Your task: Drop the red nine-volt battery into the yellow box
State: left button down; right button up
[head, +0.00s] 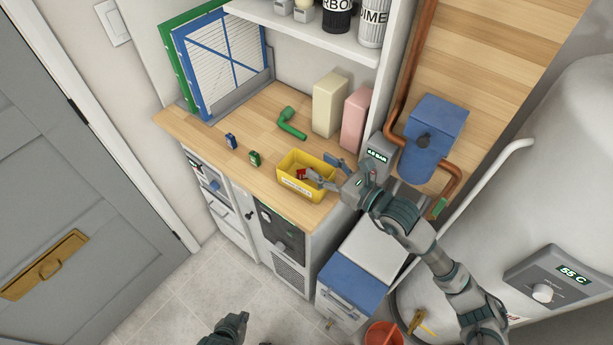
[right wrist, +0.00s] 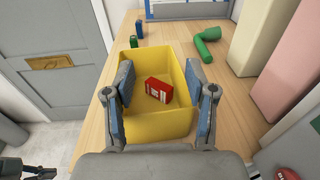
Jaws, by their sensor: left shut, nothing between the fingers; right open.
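The yellow box (head: 291,187) stands on the wooden counter near its front edge. The red nine-volt battery (right wrist: 158,89) lies tilted within the box's walls; it also shows in the head view (head: 302,174), partly hidden by a finger. I cannot tell whether it rests on the box floor. My right gripper (head: 322,170) is open over the box, its blue-padded fingers on either side of the battery and apart from it in the right wrist view. My left gripper (head: 240,320) is shut and empty, low over the floor, away from the counter.
A blue battery (head: 231,141) and a green battery (head: 254,158) stand on the counter left of the box. A green pipe elbow (head: 291,124) lies behind it. A cream block (head: 329,104) and a pink block (head: 355,119) stand at the back right.

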jog(key=v, duration=1.1)
jog(key=shift+s+d, duration=0.2)
jog(key=shift+d, duration=0.2)
